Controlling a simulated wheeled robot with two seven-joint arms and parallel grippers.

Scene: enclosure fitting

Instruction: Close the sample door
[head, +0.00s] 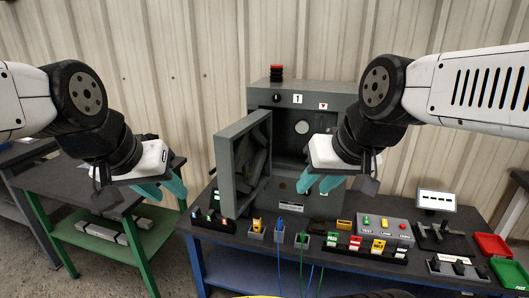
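The sample door (239,160) is a grey panel that stands open on the left of the grey enclosure (340,97), swung out towards me. Its inner face shows dark parts whose detail I cannot make out. My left gripper (161,191) has teal fingers spread apart, with nothing between them, and is left of the door, apart from it. My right gripper (320,184) is in front of the enclosure's opening, to the right of the door. Its teal fingers are spread and look empty. My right gripper and arm hide part of the opening and the enclosure's right side.
The dark bench (225,234) carries a row of small bins and coloured blocks along its front. A button box (383,231), a small display (437,200) and red and green trays (491,245) are at the right. A green-framed table (95,184) stands at the left. A red button tops the enclosure.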

